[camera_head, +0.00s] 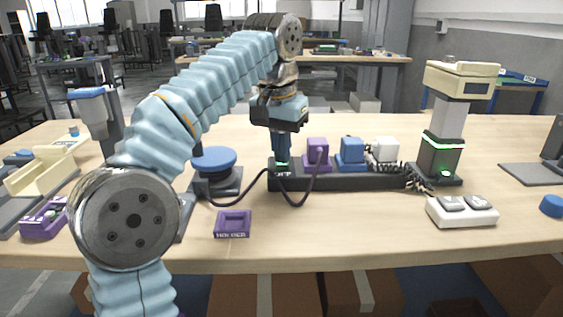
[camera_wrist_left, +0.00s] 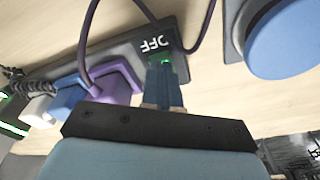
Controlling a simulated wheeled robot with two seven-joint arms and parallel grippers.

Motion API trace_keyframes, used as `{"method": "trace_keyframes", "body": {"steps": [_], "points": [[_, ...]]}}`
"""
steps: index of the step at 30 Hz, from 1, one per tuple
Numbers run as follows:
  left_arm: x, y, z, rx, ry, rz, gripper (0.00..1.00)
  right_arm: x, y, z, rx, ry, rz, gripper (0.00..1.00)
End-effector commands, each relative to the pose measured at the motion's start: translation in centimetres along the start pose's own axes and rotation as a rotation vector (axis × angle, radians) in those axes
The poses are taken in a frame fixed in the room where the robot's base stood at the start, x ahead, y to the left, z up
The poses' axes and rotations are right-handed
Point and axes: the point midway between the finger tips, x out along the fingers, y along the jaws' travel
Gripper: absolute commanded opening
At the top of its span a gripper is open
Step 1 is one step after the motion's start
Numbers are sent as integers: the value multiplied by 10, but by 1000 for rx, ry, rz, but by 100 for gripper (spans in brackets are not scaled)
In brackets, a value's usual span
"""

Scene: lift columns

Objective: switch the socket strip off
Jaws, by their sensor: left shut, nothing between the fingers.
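The dark socket strip (camera_head: 345,182) lies across the middle of the table. Purple (camera_head: 317,152), blue (camera_head: 352,152) and white (camera_head: 385,150) plugs stand in it. My left gripper (camera_head: 283,160) points down at the strip's left end, its fingers shut with nothing between them. In the left wrist view the gripper (camera_wrist_left: 168,70) is at a green-lit spot on the strip (camera_wrist_left: 120,50), beside white letters reading OFF (camera_wrist_left: 155,44). The fingers hide most of the switch there, and I cannot tell whether they touch it. My right gripper is not in view.
A purple cable (camera_head: 251,190) loops in front of the strip. A blue round knob (camera_head: 213,160) stands left of it, and a purple holder (camera_head: 232,224) in front. A lift column (camera_head: 440,150) and a white two-button box (camera_head: 462,212) are at right.

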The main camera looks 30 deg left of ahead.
Motion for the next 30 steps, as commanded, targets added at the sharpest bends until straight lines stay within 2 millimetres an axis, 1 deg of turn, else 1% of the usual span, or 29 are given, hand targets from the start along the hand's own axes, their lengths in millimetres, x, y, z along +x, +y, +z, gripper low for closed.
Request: {"method": "trace_keyframes", "body": {"steps": [11,14,21,22,23,30], "points": [[4,0,0,0,1,0,0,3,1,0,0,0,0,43],[-2,0,0,0,1,0,0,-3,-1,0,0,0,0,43],[-26,0,-4,0,1,0,0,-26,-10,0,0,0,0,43],[-23,0,-4,0,1,0,0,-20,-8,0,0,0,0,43],[-26,0,-5,-1,3,0,0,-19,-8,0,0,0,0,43],[-48,0,-8,0,3,0,0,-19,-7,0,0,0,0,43]]}}
